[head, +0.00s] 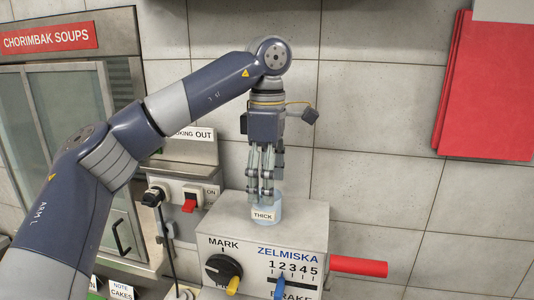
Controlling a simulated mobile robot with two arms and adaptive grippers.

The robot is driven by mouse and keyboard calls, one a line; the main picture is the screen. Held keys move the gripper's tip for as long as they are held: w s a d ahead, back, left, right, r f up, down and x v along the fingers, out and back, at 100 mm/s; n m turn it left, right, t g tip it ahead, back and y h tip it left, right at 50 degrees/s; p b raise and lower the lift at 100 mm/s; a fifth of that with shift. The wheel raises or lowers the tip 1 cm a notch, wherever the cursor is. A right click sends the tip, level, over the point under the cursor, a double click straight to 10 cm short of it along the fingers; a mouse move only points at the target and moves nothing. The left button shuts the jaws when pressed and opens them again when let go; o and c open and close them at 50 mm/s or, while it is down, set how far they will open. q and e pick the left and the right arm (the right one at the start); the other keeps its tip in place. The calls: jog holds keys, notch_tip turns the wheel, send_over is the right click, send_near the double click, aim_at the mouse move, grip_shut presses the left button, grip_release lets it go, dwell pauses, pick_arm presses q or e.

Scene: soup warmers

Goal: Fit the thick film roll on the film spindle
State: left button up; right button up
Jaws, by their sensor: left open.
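The thick film roll (272,207), a pale bluish, see-through cylinder with a label reading THICK, stands upright on top of the grey ZELMISKA machine (310,225). My left gripper (266,192) points straight down at the roll, open, with its fingers at the roll's upper part. The fingers hide part of the roll, and I cannot tell whether they touch it. A red rod (358,266) sticks out sideways from the machine's right side; no label marks it as the film spindle. My right gripper is not in view.
The machine's front has a black MARK knob (223,269) and a blue pointer (281,286) under a 1 to 5 scale. A switch box (190,196) with a red switch is at left, near a glass-doored CHORIMBAK SOUPS cabinet (60,110). Red sheets (490,90) hang upper right. Space right of the rod looks clear.

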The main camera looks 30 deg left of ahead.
pick_arm(q)
notch_tip(320, 180, up, 7)
dwell(0.4)
jog(key=shift+s+f, duration=0.1)
dwell(0.8)
